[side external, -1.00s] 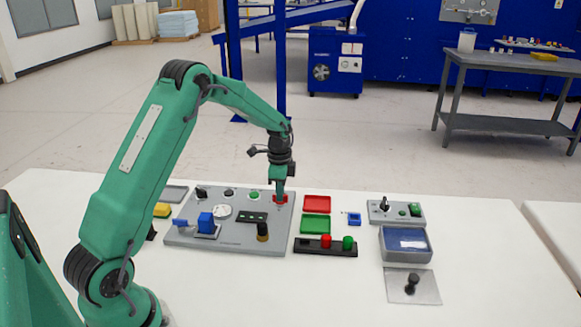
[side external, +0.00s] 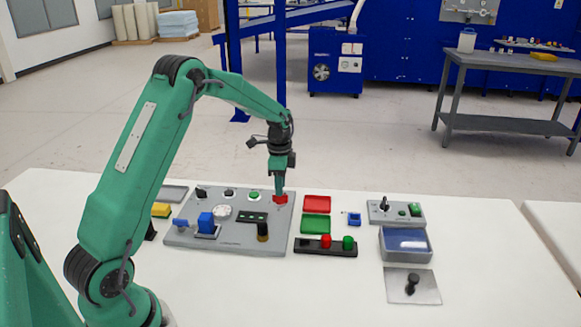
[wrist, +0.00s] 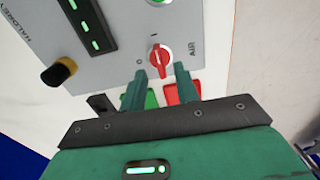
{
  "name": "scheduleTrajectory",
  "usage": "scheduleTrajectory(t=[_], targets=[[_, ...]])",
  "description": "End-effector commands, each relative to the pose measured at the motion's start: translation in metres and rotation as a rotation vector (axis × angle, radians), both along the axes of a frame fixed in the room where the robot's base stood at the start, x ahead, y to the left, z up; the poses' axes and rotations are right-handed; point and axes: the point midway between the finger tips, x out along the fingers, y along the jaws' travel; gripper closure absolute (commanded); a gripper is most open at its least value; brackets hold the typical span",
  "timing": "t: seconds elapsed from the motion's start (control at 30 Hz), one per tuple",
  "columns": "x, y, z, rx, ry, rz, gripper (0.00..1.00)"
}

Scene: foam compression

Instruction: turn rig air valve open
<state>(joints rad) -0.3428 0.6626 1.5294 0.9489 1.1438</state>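The red air valve knob (wrist: 160,58) sits on the grey rig panel (wrist: 182,22) by the label "AIR". In the wrist view its handle ridge runs roughly up and down the picture, its upper end near a line-shaped mark. A round mark is at its left. My gripper (wrist: 160,74) is open, with one finger on each side and the knob just beyond the fingertips; I cannot tell whether they touch it. In the side view my gripper (side external: 280,192) points down right over the red knob (side external: 281,199) at the panel's back right corner and partly hides it.
The panel also carries a black and brass knob (wrist: 58,72), a blue block (side external: 206,221) and small buttons. Red (side external: 317,204) and green (side external: 315,223) trays lie close to its right.

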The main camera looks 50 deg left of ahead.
Motion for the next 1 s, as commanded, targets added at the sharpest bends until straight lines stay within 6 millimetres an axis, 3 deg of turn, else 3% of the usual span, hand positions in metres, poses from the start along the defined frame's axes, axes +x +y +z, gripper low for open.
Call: scheduleTrajectory(t=[0.2, 0.4, 1.0], targets=[[0.001, 0.0, 0.03, 0.001, -0.003, -0.001, 0.69], [0.001, 0.0, 0.047, 0.0, -0.001, -0.001, 0.69], [-0.002, -0.005, 0.059, 0.003, -0.009, 0.012, 0.69]])
